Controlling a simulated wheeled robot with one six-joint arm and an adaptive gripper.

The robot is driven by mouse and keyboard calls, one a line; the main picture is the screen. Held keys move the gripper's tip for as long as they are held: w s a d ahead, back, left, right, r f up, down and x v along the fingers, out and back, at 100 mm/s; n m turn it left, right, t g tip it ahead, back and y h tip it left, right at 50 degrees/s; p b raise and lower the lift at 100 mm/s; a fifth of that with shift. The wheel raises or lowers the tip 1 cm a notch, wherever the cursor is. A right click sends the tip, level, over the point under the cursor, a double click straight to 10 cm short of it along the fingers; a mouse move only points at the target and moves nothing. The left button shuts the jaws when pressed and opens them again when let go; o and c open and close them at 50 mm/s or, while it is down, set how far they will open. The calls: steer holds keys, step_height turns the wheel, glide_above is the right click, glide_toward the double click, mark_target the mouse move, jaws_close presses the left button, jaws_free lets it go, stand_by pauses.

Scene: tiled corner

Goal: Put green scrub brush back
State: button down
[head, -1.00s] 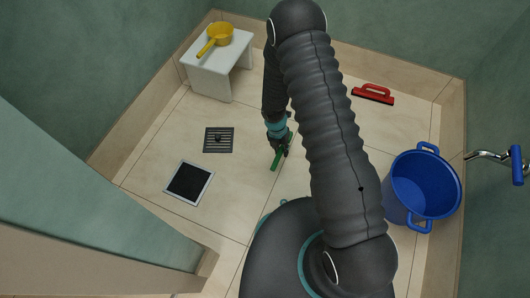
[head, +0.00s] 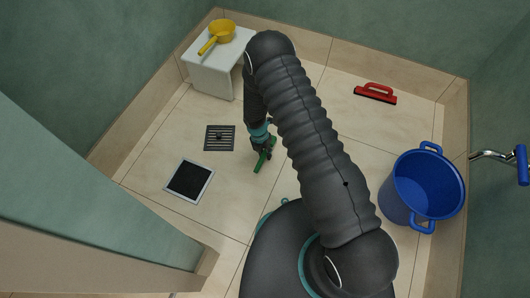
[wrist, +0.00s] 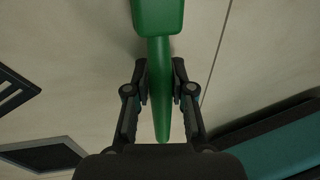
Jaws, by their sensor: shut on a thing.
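The green scrub brush (head: 261,163) is held by its handle in my gripper (head: 264,150), over the tiled floor to the right of the drain grate. In the wrist view my gripper (wrist: 160,72) has one black finger on each side of the brush's tapered green handle (wrist: 161,110). The wider green head points to the top of that view and is cut off by its edge. The bristles are hidden. I cannot tell how high the brush is above the floor.
A dark drain grate (head: 220,138) and a light-framed black mat (head: 190,181) lie to the left. A white stool (head: 211,80) bears a yellow dipper (head: 221,31). A blue bucket (head: 427,190) stands right. The middle floor is clear.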

steer(key=shift+f, duration=0.2)
steer(key=c, duration=1)
jaws_free()
steer(key=shift+r, duration=0.15)
